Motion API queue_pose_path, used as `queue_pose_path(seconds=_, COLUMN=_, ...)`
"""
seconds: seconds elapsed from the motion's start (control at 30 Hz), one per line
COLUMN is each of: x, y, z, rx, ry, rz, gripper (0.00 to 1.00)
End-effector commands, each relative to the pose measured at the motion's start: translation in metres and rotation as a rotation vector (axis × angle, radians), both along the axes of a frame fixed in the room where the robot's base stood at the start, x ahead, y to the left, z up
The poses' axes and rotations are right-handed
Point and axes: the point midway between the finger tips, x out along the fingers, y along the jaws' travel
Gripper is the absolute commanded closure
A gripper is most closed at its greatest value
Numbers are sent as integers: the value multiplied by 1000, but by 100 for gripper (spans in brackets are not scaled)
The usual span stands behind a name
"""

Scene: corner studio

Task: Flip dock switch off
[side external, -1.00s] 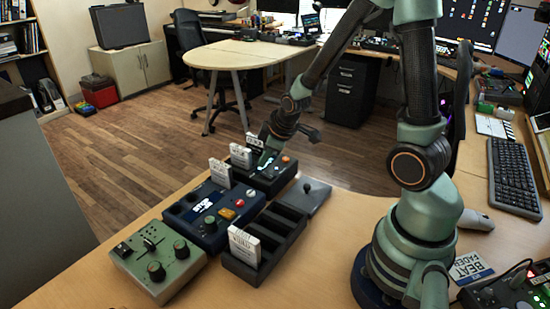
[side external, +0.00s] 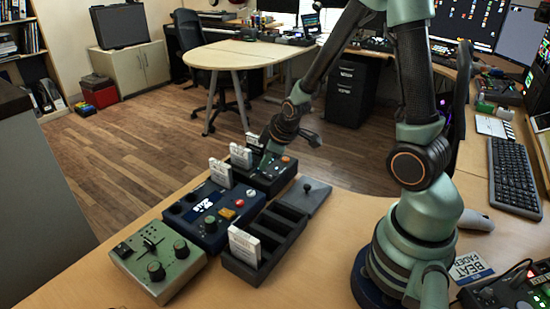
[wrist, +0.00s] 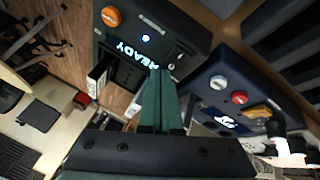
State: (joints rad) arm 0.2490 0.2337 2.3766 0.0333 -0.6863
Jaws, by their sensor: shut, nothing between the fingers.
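The dark dock (side external: 281,177) sits at the far end of the row of devices, with white cards standing at its back. In the wrist view its face (wrist: 120,27) shows a lit READY display, a blue light, an orange button and a small metal toggle switch (wrist: 176,60). My gripper (side external: 264,167) is shut and empty, low over the dock. In the wrist view its green fingertips (wrist: 160,72) are just beside the switch, below the READY text. I cannot tell whether they touch the switch, or which way its lever points.
A blue device (side external: 222,219) with red and yellow buttons stands beside the dock. A green box (side external: 165,265) with knobs is nearer. A black slotted tray (side external: 270,242) holds a white card. A grey plate (side external: 308,203) with a knob lies to the right. Bare desk lies right of these.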

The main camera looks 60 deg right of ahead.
Motion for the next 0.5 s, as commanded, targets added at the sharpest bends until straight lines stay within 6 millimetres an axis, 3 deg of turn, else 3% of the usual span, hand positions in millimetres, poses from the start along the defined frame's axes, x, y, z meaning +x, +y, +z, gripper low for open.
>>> queue_pose_path(seconds=0.5, x=0, y=0, z=2, rx=0, ry=0, rz=0, gripper=100)
